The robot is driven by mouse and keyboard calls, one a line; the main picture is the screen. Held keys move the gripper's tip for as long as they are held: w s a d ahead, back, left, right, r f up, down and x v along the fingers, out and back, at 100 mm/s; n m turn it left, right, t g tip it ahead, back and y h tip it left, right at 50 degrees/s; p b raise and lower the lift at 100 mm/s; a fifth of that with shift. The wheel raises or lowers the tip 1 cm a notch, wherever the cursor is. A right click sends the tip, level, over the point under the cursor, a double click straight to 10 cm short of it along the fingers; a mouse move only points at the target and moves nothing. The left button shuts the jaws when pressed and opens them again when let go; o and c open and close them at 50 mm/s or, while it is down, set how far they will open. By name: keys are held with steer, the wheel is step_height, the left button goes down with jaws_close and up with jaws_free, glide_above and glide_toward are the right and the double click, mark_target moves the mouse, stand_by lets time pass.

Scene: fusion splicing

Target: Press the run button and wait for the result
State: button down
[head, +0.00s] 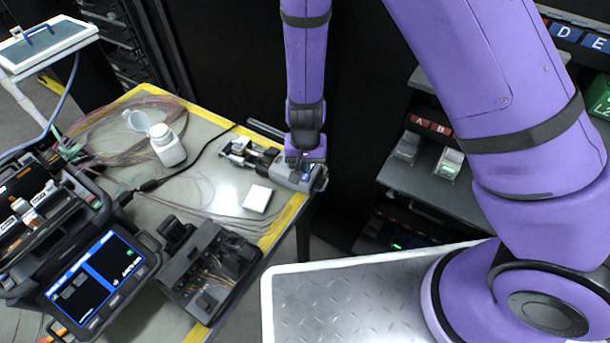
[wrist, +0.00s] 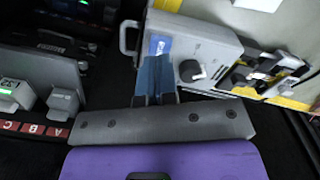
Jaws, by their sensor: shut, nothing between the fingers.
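My gripper (wrist: 156,62) is shut and empty, its fingers lying over one end of a grey device (wrist: 207,48) in the wrist view. The device has a round dark knob (wrist: 191,71) and a small blue patch (wrist: 160,44) just beyond the fingertips. In the head view my gripper (head: 306,166) is low over this grey device (head: 290,180) at the table's right corner. Contact cannot be told. The fusion splicer (head: 75,240) stands at far left with its blue-and-black screen (head: 97,284) lit. I cannot make out which control is the run button.
The grey table (head: 205,185) has yellow edges. It holds a white bottle (head: 167,146), a white block (head: 257,198), loose fibres and an open black tool case (head: 211,275). A dark shelf (head: 430,180) with lettered labels stands to the right, beyond a gap.

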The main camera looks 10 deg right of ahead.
steer(key=shift+f, duration=1.3)
stand_by(0.5)
steer(key=shift+r, duration=3)
steer(key=s+d+r+t+y, duration=0.1)
steer(key=d+r, duration=0.3)
steer(key=r, duration=0.4)
steer(key=d+r+n+y, duration=0.1)
steer(key=d+r, duration=0.2)
steer(key=r, duration=0.6)
steer(key=s+d+r+t+y, duration=0.1)
steer(key=d+r, duration=0.3)
steer(key=r, duration=0.4)
steer(key=s+d+r+t+h, duration=0.3)
steer(key=s+d+r, duration=1)
steer(key=s, duration=0.3)
steer(key=shift+s+d+r+n, duration=0.3)
steer(key=shift+r, duration=0.35)
